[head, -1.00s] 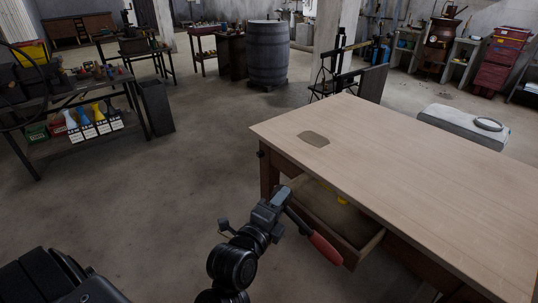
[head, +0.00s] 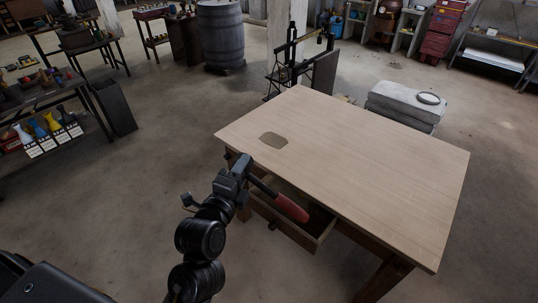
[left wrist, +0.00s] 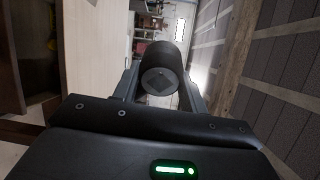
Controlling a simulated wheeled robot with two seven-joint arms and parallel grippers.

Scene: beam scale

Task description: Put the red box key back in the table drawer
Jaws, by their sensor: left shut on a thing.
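My left gripper (head: 240,168) is shut on the red box key, a tool with a dark shaft and a red handle (head: 290,207). The handle points down to the right, in front of the table's near edge and over the drawer in the picture. In the left wrist view the key's dark round end (left wrist: 160,82) with a diamond-shaped mark faces the camera between the fingers. The table drawer (head: 283,229) is pulled open below the tabletop (head: 350,165); the key and table edge hide part of its inside. My right gripper is not in view.
A flat brownish patch (head: 273,140) lies on the otherwise bare tabletop. A grey padded block with a ring (head: 400,105) stands behind the table. A beam-like frame (head: 292,60) stands at the back. The floor left of the table is clear.

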